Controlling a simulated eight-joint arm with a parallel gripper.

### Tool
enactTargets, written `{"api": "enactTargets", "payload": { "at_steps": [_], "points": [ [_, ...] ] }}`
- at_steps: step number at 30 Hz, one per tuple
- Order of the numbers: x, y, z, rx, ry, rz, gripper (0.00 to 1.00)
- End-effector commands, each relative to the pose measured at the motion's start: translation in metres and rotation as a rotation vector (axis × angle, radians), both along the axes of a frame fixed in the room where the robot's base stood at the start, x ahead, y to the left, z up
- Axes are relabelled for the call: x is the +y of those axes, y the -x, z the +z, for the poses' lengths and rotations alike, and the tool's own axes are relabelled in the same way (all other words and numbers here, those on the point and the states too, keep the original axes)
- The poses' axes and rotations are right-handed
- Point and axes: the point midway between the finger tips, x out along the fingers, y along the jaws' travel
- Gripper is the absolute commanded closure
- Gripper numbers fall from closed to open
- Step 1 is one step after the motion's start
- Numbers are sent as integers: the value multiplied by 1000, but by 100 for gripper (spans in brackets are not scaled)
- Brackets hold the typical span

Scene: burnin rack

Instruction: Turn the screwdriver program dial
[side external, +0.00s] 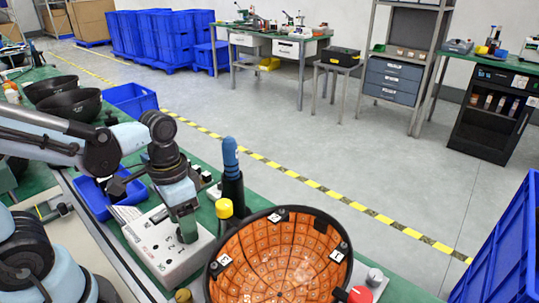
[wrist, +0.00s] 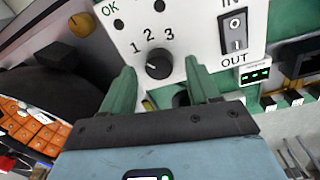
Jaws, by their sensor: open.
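The program dial (wrist: 158,65) is a round black knob with a light pointer line, below the marks 1, 2 and 3 on a white panel. The pointer is toward the upper left, near the 1. My gripper (wrist: 160,78) is open, with one green finger on each side of the dial and a visible gap to it. In the side view my gripper (side external: 187,228) points down over the white control box (side external: 163,258), and its fingers hide the dial. A blue-handled screwdriver (side external: 230,158) stands upright in a black holder behind the bowl.
A black bowl lined with orange tiles (side external: 280,255) stands right of the box. A yellow knob (side external: 224,208) and a red button (side external: 360,294) are near it. A black rocker switch (wrist: 234,30) is on the panel right of the dial. A blue tray (side external: 97,205) lies behind the box.

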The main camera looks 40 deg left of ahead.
Motion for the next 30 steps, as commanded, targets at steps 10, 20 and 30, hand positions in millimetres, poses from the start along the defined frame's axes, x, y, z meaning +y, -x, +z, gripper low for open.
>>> {"api": "enactTargets", "payload": {
  "at_steps": [10, 20, 30],
  "points": [
    [-1, 1, -10, 0, 0, 0, 40],
    [-1, 1, -10, 0, 0, 0, 60],
    [-1, 1, -10, 0, 1, -2, 96]
  ]
}}
